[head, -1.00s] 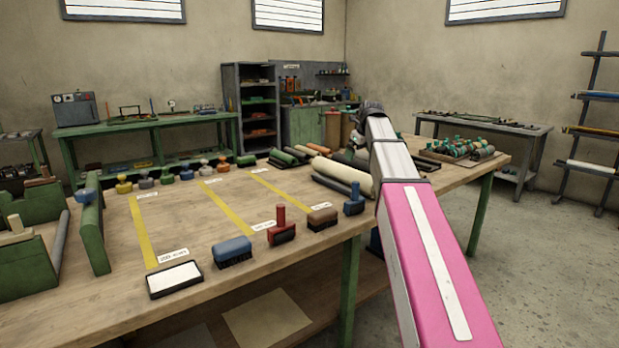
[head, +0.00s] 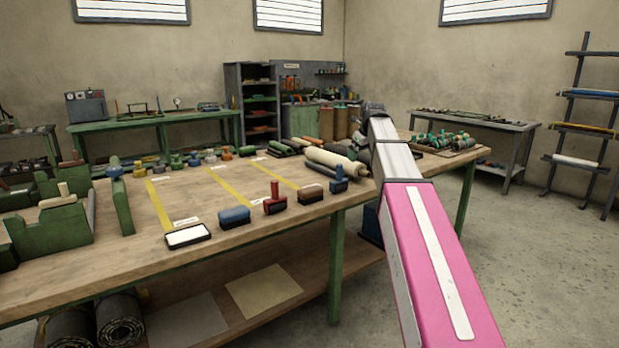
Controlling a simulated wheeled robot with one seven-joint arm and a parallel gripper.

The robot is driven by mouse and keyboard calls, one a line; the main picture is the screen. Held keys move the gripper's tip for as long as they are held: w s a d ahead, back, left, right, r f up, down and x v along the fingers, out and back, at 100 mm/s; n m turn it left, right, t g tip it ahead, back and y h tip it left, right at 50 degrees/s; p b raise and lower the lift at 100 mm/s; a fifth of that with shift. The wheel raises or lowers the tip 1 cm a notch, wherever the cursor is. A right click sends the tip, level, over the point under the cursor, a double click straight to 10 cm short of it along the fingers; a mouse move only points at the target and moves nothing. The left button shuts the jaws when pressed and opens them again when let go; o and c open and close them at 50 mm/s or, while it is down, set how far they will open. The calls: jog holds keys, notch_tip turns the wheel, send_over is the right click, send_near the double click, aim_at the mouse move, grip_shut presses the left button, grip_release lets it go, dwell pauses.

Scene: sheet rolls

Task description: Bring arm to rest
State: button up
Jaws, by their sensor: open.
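My arm, with a pink forearm cover, reaches from the lower right toward the table's right end. My gripper (head: 358,141) is small and dark at its far end, partly hidden behind the wrist. It is open, and I see nothing held in it. It appears over or beyond the right part of the wooden workbench (head: 250,225); its height above the top is hard to judge.
On the workbench are a cream roll (head: 335,161), a blue block (head: 234,217), a red-handled stamp (head: 275,200), a white-topped pad (head: 188,236) and green holders (head: 50,235). A rack (head: 585,125) stands at the right wall. The floor at right is clear.

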jog(key=s+f+n+g, duration=0.1)
jog(key=s+f+n, duration=0.35)
jog(key=f, duration=0.45)
jog(key=s+f+n, duration=0.4)
jog(key=f+n, duration=0.1)
jog(key=f, duration=0.3)
jog(key=s+f+n+g, duration=0.1)
jog(key=s+f+n, duration=0.4)
jog(key=f, duration=0.4)
jog(key=s+a+f+n+g+h, duration=0.1)
jog(key=s+f+n+g, duration=0.1)
jog(key=s+f+n, duration=1.2)
jog(key=s+f, duration=0.3)
jog(key=s, duration=0.1)
jog(key=shift+s+a+g, duration=0.15)
jog(key=shift+s+g, duration=0.1)
jog(key=shift+g, duration=0.05)
jog(key=shift+f+n, duration=0.1)
jog(key=shift+n, duration=0.15)
